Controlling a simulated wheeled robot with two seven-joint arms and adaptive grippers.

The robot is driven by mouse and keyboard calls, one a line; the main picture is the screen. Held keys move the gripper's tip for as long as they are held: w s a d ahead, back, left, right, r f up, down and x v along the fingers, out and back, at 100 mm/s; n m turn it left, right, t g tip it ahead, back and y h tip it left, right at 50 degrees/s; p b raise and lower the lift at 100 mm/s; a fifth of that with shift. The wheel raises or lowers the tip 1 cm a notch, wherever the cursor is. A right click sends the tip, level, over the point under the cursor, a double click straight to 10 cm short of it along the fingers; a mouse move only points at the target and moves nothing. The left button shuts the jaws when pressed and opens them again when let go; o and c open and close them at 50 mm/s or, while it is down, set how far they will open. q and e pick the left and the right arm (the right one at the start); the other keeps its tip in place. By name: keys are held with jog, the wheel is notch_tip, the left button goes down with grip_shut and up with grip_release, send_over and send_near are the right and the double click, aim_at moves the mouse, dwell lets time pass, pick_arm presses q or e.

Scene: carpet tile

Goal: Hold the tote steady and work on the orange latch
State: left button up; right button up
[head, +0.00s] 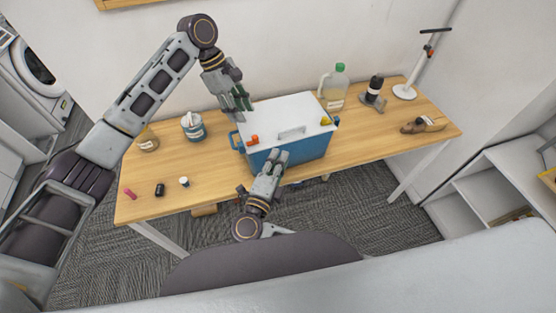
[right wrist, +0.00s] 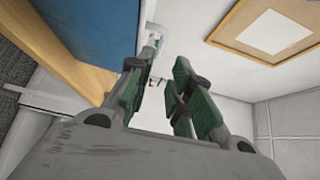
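The tote (head: 312,147) is blue with a white lid (head: 300,112) and stands upright on the table. The orange latch (head: 253,140) is at the left end of its front side. My left gripper (head: 240,107) points down at the tote's back left corner; whether it touches the tote or is open is unclear. My right gripper (head: 279,157) is in front of the tote's front wall, right of the orange latch. In the right wrist view its fingers (right wrist: 160,75) are apart with nothing between them, and the tote's blue side (right wrist: 95,18) shows at upper left.
A tin (head: 193,126) and small items, including a white-capped one (head: 184,182), lie left.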

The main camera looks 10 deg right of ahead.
aim_at(292, 128)
jog(key=shift+w, duration=0.15)
jog(key=shift+x, duration=6.75)
grip_shut()
